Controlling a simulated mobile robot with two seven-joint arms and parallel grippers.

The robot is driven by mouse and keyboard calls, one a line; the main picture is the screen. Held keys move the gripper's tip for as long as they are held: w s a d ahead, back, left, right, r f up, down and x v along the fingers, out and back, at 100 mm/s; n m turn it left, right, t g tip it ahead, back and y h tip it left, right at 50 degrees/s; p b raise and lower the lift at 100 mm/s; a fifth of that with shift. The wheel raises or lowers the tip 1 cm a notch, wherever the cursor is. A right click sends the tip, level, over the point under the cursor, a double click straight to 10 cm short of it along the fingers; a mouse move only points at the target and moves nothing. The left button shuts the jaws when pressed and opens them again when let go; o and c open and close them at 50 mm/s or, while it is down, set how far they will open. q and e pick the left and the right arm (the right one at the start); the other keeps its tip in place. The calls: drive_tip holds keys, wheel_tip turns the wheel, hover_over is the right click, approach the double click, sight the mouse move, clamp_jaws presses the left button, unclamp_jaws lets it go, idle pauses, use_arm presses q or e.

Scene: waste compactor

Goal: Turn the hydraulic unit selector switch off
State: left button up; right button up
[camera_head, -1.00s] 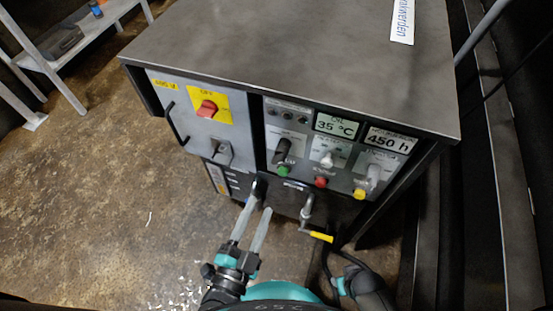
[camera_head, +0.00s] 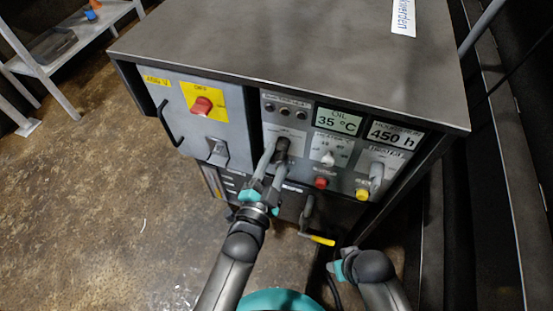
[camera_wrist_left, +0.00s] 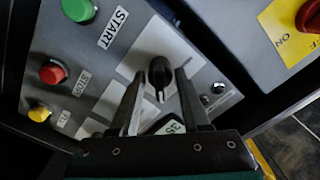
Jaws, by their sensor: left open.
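The selector switch is a black knob (camera_head: 283,146) on the grey control panel, left of the oil temperature display. In the left wrist view the knob (camera_wrist_left: 160,72) sits between my finger ends, with its white mark toward the bottom of the picture. My left gripper (camera_head: 273,165) is open, with one finger on each side of the knob. In the left wrist view the gripper (camera_wrist_left: 158,84) shows gaps beside the knob; contact cannot be told.
A red main switch (camera_head: 203,105) on a yellow plate is left of the knob. A red button (camera_head: 321,183), a yellow button (camera_head: 362,194) and a grey selector (camera_head: 376,172) are to its right. A yellow-tipped lever (camera_head: 318,239) sticks out below.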

use_arm(q)
drive_tip(key=shift+w+d, duration=0.1)
drive_tip(key=shift+w, duration=0.1)
clamp_jaws()
idle(0.3)
